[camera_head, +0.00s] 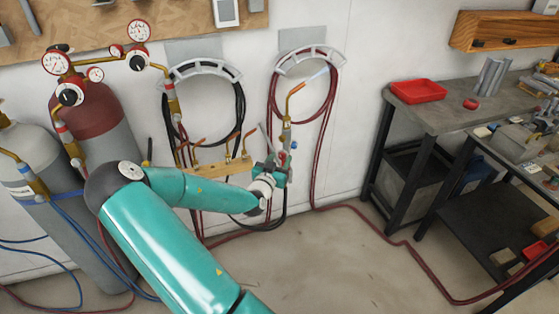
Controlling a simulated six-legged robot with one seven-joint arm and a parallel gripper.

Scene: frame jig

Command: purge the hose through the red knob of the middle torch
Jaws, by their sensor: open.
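My gripper (281,160) is at the end of my teal arm, at the right end of a wooden torch holder (212,169). It is open. Several brass torches stand along this holder against the wall, including a short one (228,157) near its middle. A taller torch with a bent copper neck (292,100) rises just behind my gripper, and its lower part is partly hidden by it. The red knob of the middle torch is too small to tell apart. I cannot tell whether my gripper touches any torch.
Hoses hang on two wall hangers (308,57). Gas cylinders (93,125) with gauges stand at left. A dark red hose (375,222) runs across the floor to the right. A bench (440,115) with a red tray (417,91) stands at right. The middle floor is otherwise clear.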

